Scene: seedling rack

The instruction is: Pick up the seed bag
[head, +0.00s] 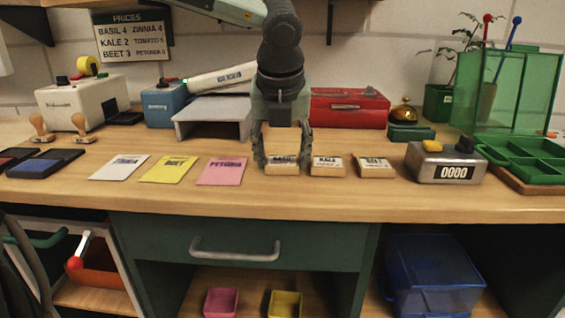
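Three small tan packs with white labels, which look like seed bags, lie in a row near the front of the wooden bench. The left pack (282,168) has a label partly covered by my gripper. The middle one (328,167) reads KALE, and the right one (375,166) has a label too small to read surely. My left gripper (283,160) points down over the left pack, with one finger on each side of it. The fingers look spread, with the pack between them; contact is not clear. My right gripper is not in view.
Flat white (119,167), yellow (167,169) and pink (221,171) packets lie left of the packs. A grey counter box (446,162) and green tray (520,158) stand right. A grey stand (212,112) and red box (348,108) are behind. A drawer (235,243) is below.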

